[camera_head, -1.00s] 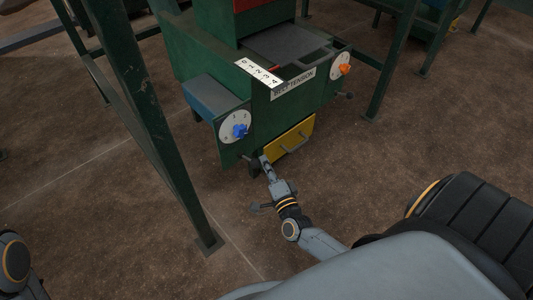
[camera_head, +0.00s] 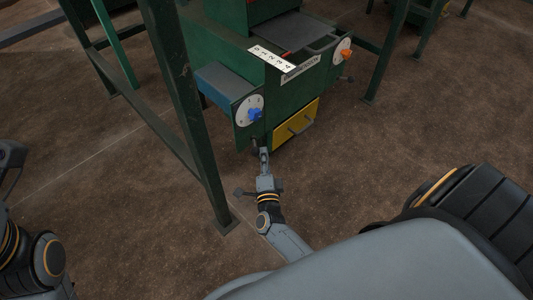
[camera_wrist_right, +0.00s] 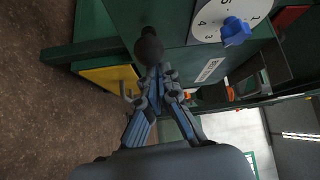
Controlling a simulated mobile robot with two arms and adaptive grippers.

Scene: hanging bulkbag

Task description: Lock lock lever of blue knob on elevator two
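The blue knob (camera_head: 255,114) sits on a white numbered dial on the left front of the green machine (camera_head: 245,62). In the right wrist view the blue knob (camera_wrist_right: 236,31) is at the upper right. The lock lever shows there as a dark stem with a round black end (camera_wrist_right: 149,48), below the dial's level on the machine. My right gripper (camera_head: 263,153) is just below the knob in the head view. In the right wrist view its fingertips (camera_wrist_right: 160,73) are drawn together at the lever's black end. I cannot tell if they touch it. My left gripper is not clearly visible.
A yellow drawer (camera_head: 296,125) with a handle is right of my right gripper. An orange knob (camera_head: 346,54) is on the machine's right side. A green frame post (camera_head: 183,100) stands close on the left. Brown floor in front is clear.

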